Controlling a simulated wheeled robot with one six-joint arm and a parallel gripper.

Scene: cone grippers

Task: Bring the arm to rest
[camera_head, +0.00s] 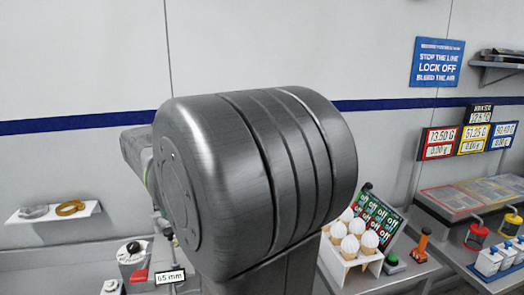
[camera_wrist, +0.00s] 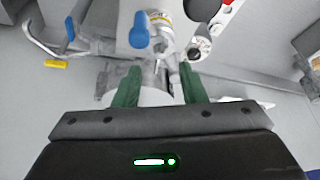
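My gripper (camera_wrist: 160,82) shows in the wrist view as two green fingers standing well apart. I see nothing clearly clamped between them. A pale rounded shape (camera_wrist: 156,97) shows in the gap, and I cannot tell how far beyond the fingers it lies. In the head view a large dark grey joint of my arm (camera_head: 250,180) fills the middle. It hides my gripper and much of the bench behind it.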

